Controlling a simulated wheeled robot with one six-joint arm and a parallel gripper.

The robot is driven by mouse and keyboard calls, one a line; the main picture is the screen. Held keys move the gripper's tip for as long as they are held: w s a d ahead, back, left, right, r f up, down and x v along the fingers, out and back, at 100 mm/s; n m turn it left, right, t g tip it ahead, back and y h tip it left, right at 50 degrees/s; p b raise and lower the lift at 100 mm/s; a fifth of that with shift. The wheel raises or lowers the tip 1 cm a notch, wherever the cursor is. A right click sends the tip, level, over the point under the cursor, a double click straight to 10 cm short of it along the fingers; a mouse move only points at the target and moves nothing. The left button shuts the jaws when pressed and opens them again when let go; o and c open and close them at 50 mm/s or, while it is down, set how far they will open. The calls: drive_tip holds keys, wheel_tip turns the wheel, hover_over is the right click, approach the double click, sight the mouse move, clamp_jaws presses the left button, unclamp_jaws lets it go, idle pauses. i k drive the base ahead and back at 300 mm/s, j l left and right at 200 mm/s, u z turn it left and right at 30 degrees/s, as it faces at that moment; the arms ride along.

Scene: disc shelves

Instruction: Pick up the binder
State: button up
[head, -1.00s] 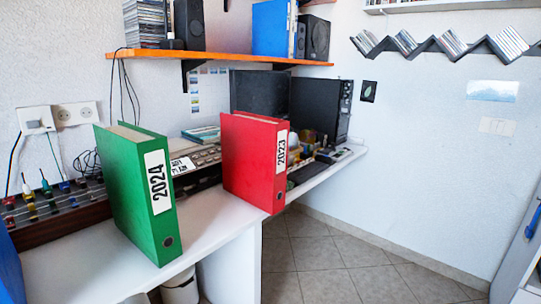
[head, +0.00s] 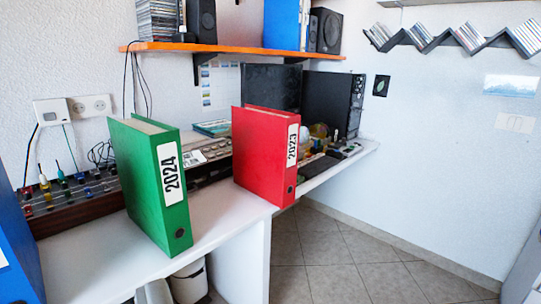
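A green binder (head: 150,185) labelled 2024 stands upright on the white desk (head: 85,262), at the left of the middle in the head view. A red binder (head: 262,157) labelled 2023 stands upright farther back on the desk, to the right of the green one. Part of a blue binder-like object (head: 18,245) shows at the left edge, cut off by the frame. My gripper is not in view.
An orange shelf (head: 235,48) with speakers and a blue binder (head: 284,22) hangs above the desk. Behind the binders are a mixer-like box (head: 80,205), a keyboard and a monitor (head: 272,85). Tiled floor (head: 350,262) is clear at the right.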

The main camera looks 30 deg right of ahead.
sight(265, 141)
drive_tip(key=i+l, duration=0.3)
drive_tip(key=l, duration=0.25)
drive_tip(key=i+l, duration=0.35)
drive_tip(key=l, duration=0.15)
drive_tip(key=i+l, duration=0.3)
drive_tip(key=l, duration=0.25)
drive_tip(key=i+l+z, duration=0.1)
drive_tip(key=i+l, duration=0.25)
drive_tip(key=l, duration=0.15)
